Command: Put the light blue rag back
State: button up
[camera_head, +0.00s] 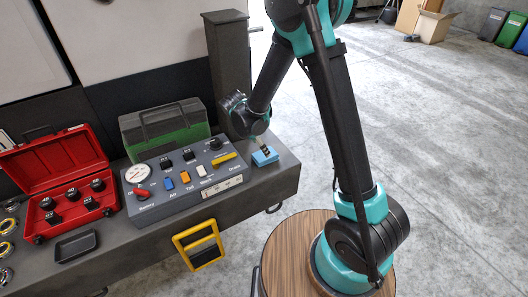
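The light blue rag (264,158) is a small folded-looking patch at the right end of the dark bench, just right of the control panel. My gripper (264,149) reaches down to it from above, its dark fingertips at the rag's top. The fingers are small and partly hidden by the wrist. I cannot tell whether they are open or shut on the rag, or whether the rag is clear of the bench top.
The control panel (150,205) with switches and a yellow handle stands left of the rag. A green case (165,128) is behind it. An open red case (55,160) with black sockets and a black tray (76,246) lie farther left. A dark post (231,70) rises behind my wrist.

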jog(key=v, duration=0.6)
jog(key=s+d+r+m+y, duration=0.1)
jog(key=s+d+r+m, duration=0.15)
jog(key=d+m, duration=0.5)
jog(key=s+d+r+m+y, duration=0.1)
jog(key=s+d+r+m, duration=0.3)
jog(key=d, duration=0.7)
jog(key=s+d+f+m+t+y, duration=0.1)
jog(key=s+d+f+m, duration=0.2)
jog(key=s+d+m, duration=0.6)
jog(key=shift+s+m+t+y, duration=0.3)
jog(key=shift+s+m+y, duration=0.15)
jog(key=shift+m, duration=1.7)
